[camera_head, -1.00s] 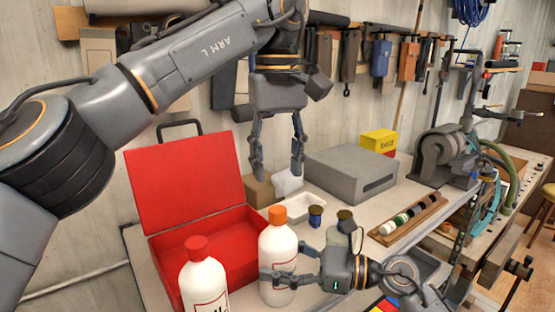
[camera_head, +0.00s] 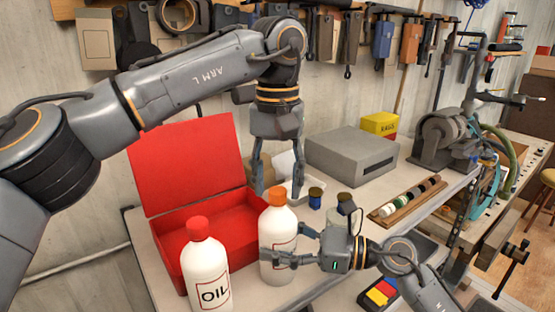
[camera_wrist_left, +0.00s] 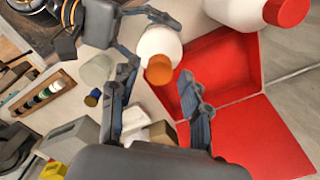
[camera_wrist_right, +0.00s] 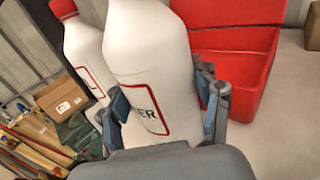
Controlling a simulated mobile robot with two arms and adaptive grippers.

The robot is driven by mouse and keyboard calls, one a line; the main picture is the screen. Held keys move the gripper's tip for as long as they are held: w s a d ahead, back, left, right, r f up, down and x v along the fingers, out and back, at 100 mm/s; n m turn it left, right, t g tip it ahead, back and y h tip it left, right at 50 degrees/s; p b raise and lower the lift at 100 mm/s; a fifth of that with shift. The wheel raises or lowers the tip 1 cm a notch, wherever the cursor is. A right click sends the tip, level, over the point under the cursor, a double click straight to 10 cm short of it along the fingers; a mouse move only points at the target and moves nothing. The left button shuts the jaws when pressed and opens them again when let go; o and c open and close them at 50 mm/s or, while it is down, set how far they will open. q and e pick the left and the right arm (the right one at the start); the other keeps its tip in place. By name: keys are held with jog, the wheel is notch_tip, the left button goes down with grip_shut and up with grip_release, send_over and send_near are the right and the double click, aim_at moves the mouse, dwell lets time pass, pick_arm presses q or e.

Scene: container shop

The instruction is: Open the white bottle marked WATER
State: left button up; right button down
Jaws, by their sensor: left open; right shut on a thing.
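The white bottle with an orange cap (camera_head: 277,197) stands upright on the bench. In the right wrist view the letters "ER" show on this bottle (camera_wrist_right: 150,60); the rest of the word is hidden. My right gripper (camera_head: 287,246) is shut around its body from the right. My left gripper (camera_head: 277,184) points down with open fingers just above and around the orange cap, with nothing held. In the left wrist view the cap (camera_wrist_left: 158,70) lies between and beyond the open fingers (camera_wrist_left: 157,77). The cap is on the bottle.
A white bottle marked OIL (camera_head: 203,267) with a red cap stands close on the left. An open red box (camera_head: 185,168) is behind both. A grey box (camera_head: 350,153), small jars (camera_head: 315,197) and a wooden rack (camera_head: 410,203) stand to the right.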

pick_arm(q)
jog(key=shift+f, duration=0.45)
jog(key=shift+c, duration=0.2)
